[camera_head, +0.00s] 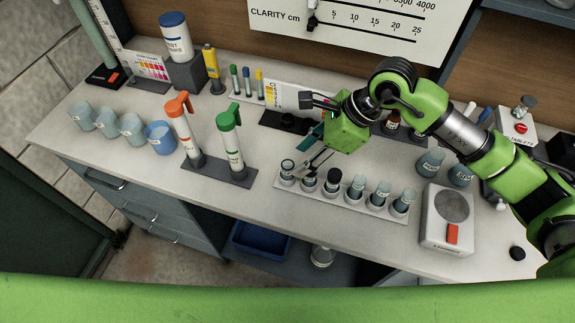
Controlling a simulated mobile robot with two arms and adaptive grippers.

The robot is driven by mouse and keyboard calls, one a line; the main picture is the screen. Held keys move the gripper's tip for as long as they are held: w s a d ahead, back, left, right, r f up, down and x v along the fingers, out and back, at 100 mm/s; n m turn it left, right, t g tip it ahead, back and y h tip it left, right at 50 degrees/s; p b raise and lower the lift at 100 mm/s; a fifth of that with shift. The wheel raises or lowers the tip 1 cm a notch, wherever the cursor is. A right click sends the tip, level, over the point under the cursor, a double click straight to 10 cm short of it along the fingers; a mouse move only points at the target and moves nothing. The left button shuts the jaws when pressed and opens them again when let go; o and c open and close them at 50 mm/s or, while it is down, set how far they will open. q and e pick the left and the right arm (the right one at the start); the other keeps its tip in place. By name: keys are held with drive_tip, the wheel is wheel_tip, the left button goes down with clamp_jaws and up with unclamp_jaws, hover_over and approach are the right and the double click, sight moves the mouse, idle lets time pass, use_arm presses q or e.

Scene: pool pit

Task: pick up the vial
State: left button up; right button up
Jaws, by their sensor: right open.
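A white rack (340,203) on the bench holds a row of glass vials. The leftmost vial (287,167) and the one beside it (310,175) show dark tops or contents. A vial with a black cap (333,180) stands to their right. Three more open-looking vials, one of them a clear vial (379,193), fill the right part of the rack. My right gripper (314,165) is open, with its fingers just above the left end of the rack, close to the two leftmost vials. Whether it touches either cannot be told. My left gripper does not show.
A dark stand with an orange-topped tube (184,130) and a green-topped tube (231,142) is left of the rack. Several cups (133,127) line the left. The bench's front strip is mostly clear.

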sight(291, 166)
drive_tip(key=shift+a+f+p, duration=0.3)
drive_tip(key=shift+f+p, duration=0.05)
drive_tip(key=shift+p, duration=0.05)
drive_tip(key=p+x, duration=0.2)
drive_tip(key=x, duration=0.2)
drive_tip(key=shift+a, duration=0.15)
drive_tip(key=shift+a+f, duration=0.1)
drive_tip(key=shift+f, duration=0.15)
drive_tip(key=c, duration=1.1)
